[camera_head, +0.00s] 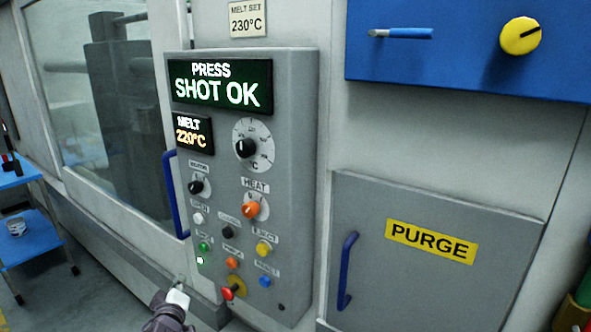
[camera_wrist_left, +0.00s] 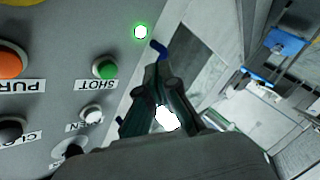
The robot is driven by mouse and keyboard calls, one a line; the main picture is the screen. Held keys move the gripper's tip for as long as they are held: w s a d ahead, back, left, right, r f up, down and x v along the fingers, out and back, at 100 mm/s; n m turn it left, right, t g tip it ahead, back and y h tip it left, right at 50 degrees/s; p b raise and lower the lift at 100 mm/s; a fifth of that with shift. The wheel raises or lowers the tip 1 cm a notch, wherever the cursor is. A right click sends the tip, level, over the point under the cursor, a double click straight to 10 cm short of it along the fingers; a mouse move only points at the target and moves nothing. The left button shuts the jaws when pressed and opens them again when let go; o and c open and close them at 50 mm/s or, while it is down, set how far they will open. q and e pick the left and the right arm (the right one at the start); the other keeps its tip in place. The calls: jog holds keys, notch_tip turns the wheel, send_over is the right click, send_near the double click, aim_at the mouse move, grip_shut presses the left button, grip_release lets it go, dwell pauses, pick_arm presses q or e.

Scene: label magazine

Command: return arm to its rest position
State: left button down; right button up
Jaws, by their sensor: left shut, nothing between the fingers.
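My left gripper (camera_head: 179,285) is low in the head view, just left of the lower edge of the grey control panel (camera_head: 301,200). It is shut and empty. In the left wrist view the gripper (camera_wrist_left: 160,65) points past the panel edge, near the green SHOT button (camera_wrist_left: 105,69) and a lit green lamp (camera_wrist_left: 141,32). It appears apart from the buttons. The panel display (camera_head: 221,86) reads PRESS SHOT OK, and the melt readout (camera_head: 190,136) reads 220°C. My right gripper is not in view.
A blue door handle (camera_head: 175,193) stands out left of the panel beside a window. A PURGE door (camera_head: 432,242) with a blue handle (camera_head: 347,270) is at the right. A blue shelf cart (camera_head: 30,245) stands at the far left, with bare floor near it.

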pick_arm(q)
jog(key=s+d+f+m+g+h+b, duration=0.1)
jog(key=s+d+f+m+g, duration=0.1)
jog(key=s+f, duration=0.75)
jog(key=s+d+f+m+g+h, duration=0.1)
jog(key=s+f+m+g, duration=0.25)
jog(key=f, duration=1.15)
jog(key=s+d+f+m+g+h+b, duration=0.1)
jog(key=s+d+f+m+g, duration=0.1)
jog(key=s+f, duration=0.75)
jog(key=s+d+f+m+g, duration=0.1)
jog(key=s+f+m+g, duration=0.1)
jog(key=s+f, duration=0.5)
jog(key=s+d+f+m+g, duration=0.2)
jog(key=s+f, duration=0.5)
jog(key=s, duration=1)
jog(key=s+d+f+m+g+h, duration=0.1)
jog(key=s+d+f+m+g, duration=0.1)
jog(key=s+f, duration=0.5)
jog(key=s+m+g+b, duration=0.1)
jog(key=s, duration=0.4)
jog(key=shift+s+d+f, duration=0.15)
jog(key=shift+s+d, duration=0.1)
jog(key=shift+s, duration=0.05)
